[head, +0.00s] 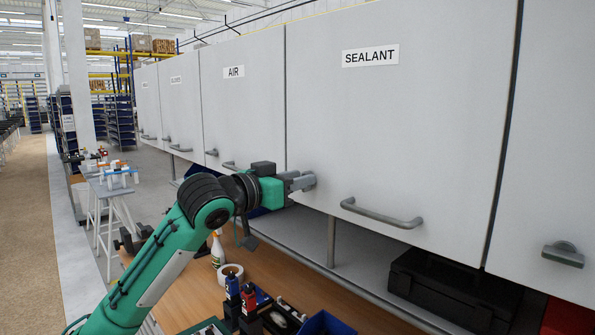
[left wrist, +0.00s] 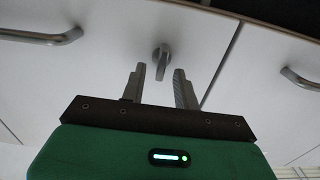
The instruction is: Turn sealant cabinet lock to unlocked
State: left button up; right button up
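The sealant cabinet door (head: 400,120) is shut, with a black-on-white SEALANT label (head: 370,56) and a grey bar handle (head: 381,214) near its lower edge. My left gripper (head: 303,181) is at the door's lower left corner and largely hides the lock there in the head view. In the left wrist view the grey lock knob (left wrist: 162,58) shows clearly, its lever running roughly up and down in the picture. The left gripper (left wrist: 160,78) is open, its fingers on either side of the lever's line. Whether they touch it, I cannot tell. My right gripper is not in view.
The AIR cabinet (head: 240,100) adjoins on the left. Another cabinet with a lock (head: 563,254) is on the right.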

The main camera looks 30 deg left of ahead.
pick_arm(q)
jog(key=shift+w, duration=0.2)
grip_shut()
